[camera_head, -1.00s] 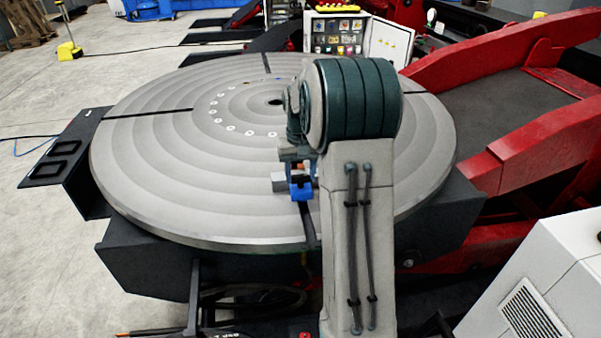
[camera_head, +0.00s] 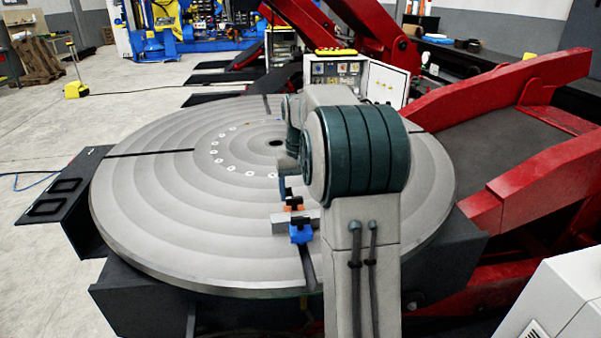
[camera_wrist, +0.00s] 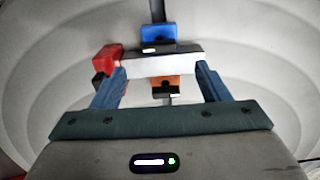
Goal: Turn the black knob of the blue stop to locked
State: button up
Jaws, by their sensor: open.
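The blue stop (camera_head: 301,235) sits on the near part of the round grey table, against a grey bar (camera_head: 283,224). Its black knob (camera_head: 300,222) shows on top; I cannot tell its turn position. In the wrist view the blue stop (camera_wrist: 158,34) is at the top centre, beyond the bar (camera_wrist: 160,63). My gripper (camera_wrist: 160,78) is open and empty. Its two blue fingers stand wide apart over the orange stop, with the blue stop ahead of them. In the head view my arm hides most of the gripper.
An orange stop (camera_wrist: 166,82) lies on the bar's other side, and a red block (camera_wrist: 107,57) is at its left end, close to the left finger. The round table (camera_head: 150,210) is otherwise mostly clear. Red beams (camera_head: 540,150) stand to the right.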

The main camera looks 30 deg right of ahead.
notch_tip(320, 180, up, 6)
dwell(0.5)
jog(key=s+a+f+n+t, duration=0.1)
jog(key=s+a+n+t, duration=0.1)
jog(key=s+a, duration=1)
jog(key=s+a+f, duration=0.2)
jog(key=s+f, duration=0.1)
jog(key=s, duration=0.3)
jog(key=s+a+f+n+t, duration=0.1)
jog(key=s+a+f, duration=0.1)
jog(key=s+f, duration=0.2)
jog(key=s, duration=0.3)
jog(key=shift+s, duration=0.2)
